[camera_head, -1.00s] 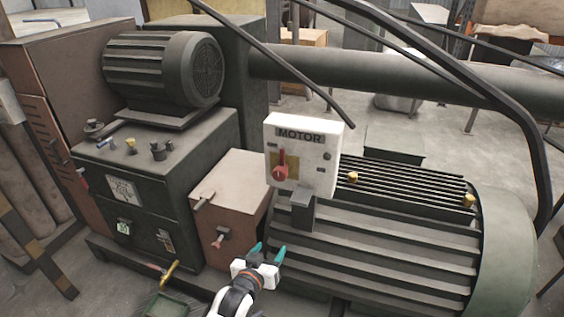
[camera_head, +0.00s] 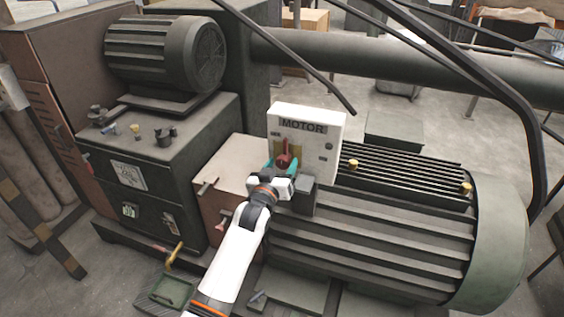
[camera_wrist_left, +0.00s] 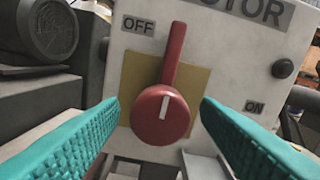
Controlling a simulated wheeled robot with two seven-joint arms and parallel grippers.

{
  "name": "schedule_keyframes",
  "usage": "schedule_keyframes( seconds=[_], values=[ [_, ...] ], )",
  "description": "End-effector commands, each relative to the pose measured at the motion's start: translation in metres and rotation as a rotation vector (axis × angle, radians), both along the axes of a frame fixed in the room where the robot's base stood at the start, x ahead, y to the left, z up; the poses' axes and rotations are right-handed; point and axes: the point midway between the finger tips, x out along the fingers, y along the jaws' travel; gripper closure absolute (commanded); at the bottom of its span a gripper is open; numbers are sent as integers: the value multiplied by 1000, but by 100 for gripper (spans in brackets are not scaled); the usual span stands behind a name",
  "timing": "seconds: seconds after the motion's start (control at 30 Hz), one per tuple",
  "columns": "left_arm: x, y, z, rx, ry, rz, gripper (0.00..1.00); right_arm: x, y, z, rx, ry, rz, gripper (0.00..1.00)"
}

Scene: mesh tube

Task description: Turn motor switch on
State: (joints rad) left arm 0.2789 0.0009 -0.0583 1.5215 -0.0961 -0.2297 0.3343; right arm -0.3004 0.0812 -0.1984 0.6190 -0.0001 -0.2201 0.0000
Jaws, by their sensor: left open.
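The white motor switch box (camera_head: 330,150) stands upright on the machine, with a label reading MOTOR. Its red switch handle (camera_head: 285,153) points up, and in the left wrist view the red switch (camera_wrist_left: 165,110) has its lever up, leaning slightly right, near the OFF label (camera_wrist_left: 139,26). The ON label (camera_wrist_left: 254,107) is at the right. My left gripper (camera_head: 281,166) is at the switch, open, with its teal fingers on either side of the red knob and a gap to each side. My right gripper is not in view.
A large ribbed motor (camera_head: 370,235) lies right of and below the box. A pinkish metal box (camera_head: 232,160) is to the left. A dark bar (camera_head: 290,60) slants down behind the switch box. A black button (camera_wrist_left: 283,68) sits right of the switch.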

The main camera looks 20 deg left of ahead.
Motion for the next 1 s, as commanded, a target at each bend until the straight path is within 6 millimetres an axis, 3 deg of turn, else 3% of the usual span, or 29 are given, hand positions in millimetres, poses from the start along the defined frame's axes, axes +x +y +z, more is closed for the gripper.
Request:
schedule_keyframes(
  seconds=[0.4,0.47,0.7,1.0],
  values=[
    [11,0,0,-1,0,0,43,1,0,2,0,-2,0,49],
    [11,0,0,-1,0,0,49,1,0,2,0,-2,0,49],
    [11,0,0,-1,1,0,87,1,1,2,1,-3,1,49],
    [10,0,0,38,0,0,87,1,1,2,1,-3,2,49]
  ],
)
